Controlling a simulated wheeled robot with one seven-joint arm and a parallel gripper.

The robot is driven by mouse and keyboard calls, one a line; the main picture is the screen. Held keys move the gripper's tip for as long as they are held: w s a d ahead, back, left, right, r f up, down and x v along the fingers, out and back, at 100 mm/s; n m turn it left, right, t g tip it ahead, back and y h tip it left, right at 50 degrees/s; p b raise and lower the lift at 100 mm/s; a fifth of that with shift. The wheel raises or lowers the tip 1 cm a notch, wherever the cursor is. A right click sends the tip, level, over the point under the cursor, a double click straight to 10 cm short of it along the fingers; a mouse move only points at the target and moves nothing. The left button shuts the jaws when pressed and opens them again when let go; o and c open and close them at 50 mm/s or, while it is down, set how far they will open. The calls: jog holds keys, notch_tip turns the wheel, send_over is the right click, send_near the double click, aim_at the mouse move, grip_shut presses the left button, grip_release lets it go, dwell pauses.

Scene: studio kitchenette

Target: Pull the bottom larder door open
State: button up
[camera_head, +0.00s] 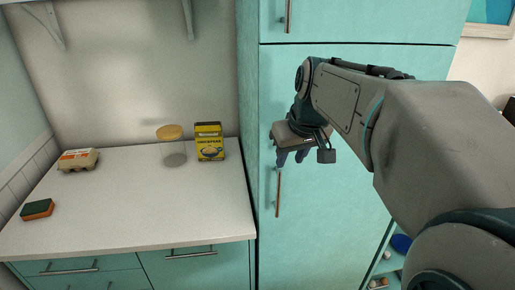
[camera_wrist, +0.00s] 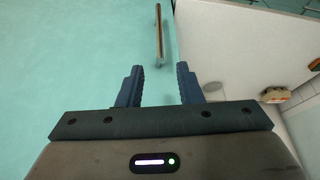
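The bottom larder door (camera_head: 335,235) is a tall turquoise panel and looks shut, flush under the upper door (camera_head: 360,22). Its upright bar handle (camera_head: 279,193) is near the left edge and also shows in the wrist view (camera_wrist: 160,36). My gripper (camera_head: 291,158) is in front of the door, close to the handle's upper end. In the wrist view my gripper (camera_wrist: 159,82) has its blue fingers apart with nothing between them. The handle lies beyond the fingertips, roughly in line with the gap. I see no contact.
A white worktop (camera_head: 130,215) to the left bears an egg carton (camera_head: 78,160), a sponge (camera_head: 38,209), a lidded jar (camera_head: 173,150) and a yellow box (camera_head: 209,142). Open shelves (camera_head: 388,267) with small items stand right of the door. The upper door has its own handle (camera_head: 288,15).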

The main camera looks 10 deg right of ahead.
aim_at(280, 181)
jog(key=p+x, duration=0.1)
jog(key=x, duration=1.2)
jog(key=shift+w+f, duration=0.2)
jog(key=shift+f, duration=0.05)
grip_shut()
